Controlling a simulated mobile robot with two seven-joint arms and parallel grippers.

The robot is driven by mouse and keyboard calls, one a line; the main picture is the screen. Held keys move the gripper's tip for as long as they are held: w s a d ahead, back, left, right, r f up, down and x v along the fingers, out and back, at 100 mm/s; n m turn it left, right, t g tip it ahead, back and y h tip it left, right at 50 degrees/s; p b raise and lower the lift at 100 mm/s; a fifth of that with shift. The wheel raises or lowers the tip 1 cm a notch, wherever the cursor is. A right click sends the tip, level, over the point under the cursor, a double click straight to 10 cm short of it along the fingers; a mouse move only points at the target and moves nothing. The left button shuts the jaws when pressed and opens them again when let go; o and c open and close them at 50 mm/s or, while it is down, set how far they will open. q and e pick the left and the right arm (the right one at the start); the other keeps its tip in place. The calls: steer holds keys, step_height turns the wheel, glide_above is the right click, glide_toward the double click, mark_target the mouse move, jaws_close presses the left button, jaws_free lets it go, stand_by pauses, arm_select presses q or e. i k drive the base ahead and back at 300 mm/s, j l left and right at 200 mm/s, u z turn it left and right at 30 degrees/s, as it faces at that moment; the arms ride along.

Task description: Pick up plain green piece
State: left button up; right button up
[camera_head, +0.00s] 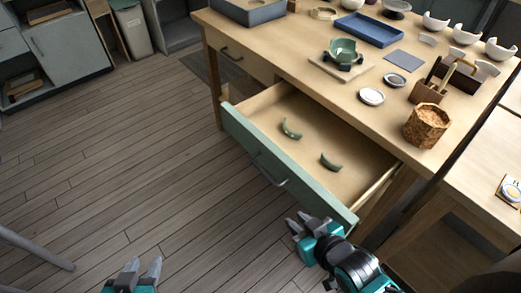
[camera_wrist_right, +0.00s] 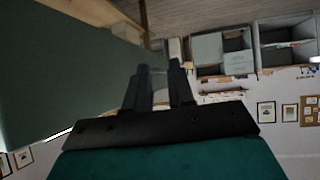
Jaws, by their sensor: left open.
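Two curved green pieces lie apart on the floor of the open drawer (camera_head: 262,112): a left piece (camera_head: 291,129) with a paler edge, and a darker right piece (camera_head: 330,162) nearer the drawer's front right. They are too small to tell surely which is plain. My right gripper (camera_head: 297,222) is outside the drawer, close to the right end of its green front, open and empty. In the right wrist view its fingers (camera_wrist_right: 162,75) stand apart with nothing between them. My left gripper (camera_head: 142,268) is open and empty over the floor, well away from the drawer.
On the table stand a broken green bowl (camera_head: 343,50) in a holder, a blue tray (camera_head: 369,29), a cork pot (camera_head: 427,126), a small white dish (camera_head: 371,96) and several white bowls. The drawer front (camera_head: 275,165) rises between my grippers and the pieces.

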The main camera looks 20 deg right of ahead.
mark_target(335, 168)
steer(key=z, duration=1.2)
